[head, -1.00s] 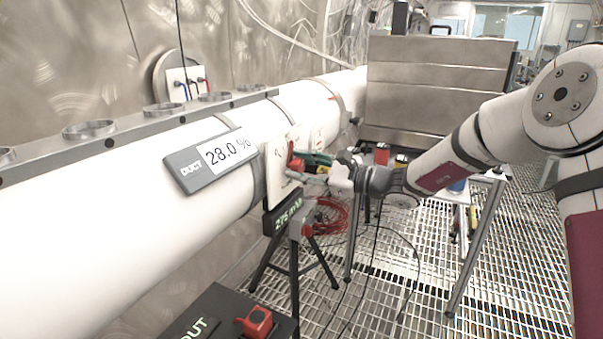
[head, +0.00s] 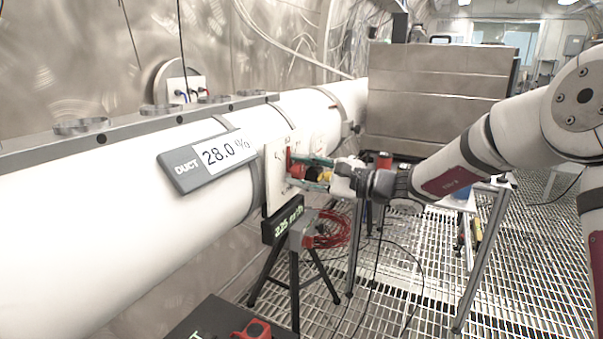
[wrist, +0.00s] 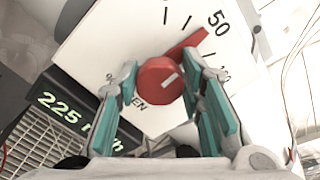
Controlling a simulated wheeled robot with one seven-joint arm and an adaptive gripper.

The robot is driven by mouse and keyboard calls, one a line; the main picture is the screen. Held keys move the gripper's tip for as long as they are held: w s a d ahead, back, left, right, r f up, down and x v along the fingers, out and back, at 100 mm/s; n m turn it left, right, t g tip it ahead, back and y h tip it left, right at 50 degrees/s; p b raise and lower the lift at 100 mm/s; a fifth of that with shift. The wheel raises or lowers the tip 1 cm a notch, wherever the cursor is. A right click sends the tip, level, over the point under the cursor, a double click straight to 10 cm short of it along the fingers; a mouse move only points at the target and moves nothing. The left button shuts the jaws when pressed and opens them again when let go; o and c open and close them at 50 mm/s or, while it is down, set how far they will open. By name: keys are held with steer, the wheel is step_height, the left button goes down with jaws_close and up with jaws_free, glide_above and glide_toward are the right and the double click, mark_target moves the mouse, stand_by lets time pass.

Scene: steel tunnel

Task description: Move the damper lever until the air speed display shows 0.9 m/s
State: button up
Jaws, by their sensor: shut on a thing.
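The damper lever (wrist: 163,79) is red, with a round hub and an arm pointing to the upper right across a white dial plate (wrist: 118,40), near the 50 mark. In the head view the lever (head: 289,158) stands about upright on the duct's side. My gripper (wrist: 187,95), with teal finger pads, is shut on the lever around its hub; it also shows in the head view (head: 310,174). A black display (wrist: 75,117) below the plate shows green digits, 225, with a unit that looks like m³/h. No m/s reading is visible.
A grey duct display (head: 209,161) reads 28.0 %. The white duct (head: 70,220) runs along the left. A black box with a red part (head: 252,331) is at the bottom. A tripod stand (head: 295,275) and red cable coil (head: 333,229) are below my gripper.

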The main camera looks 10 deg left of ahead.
steer(key=o, duration=1.2)
steer(key=shift+c, duration=0.2)
steer(key=v, duration=1.2)
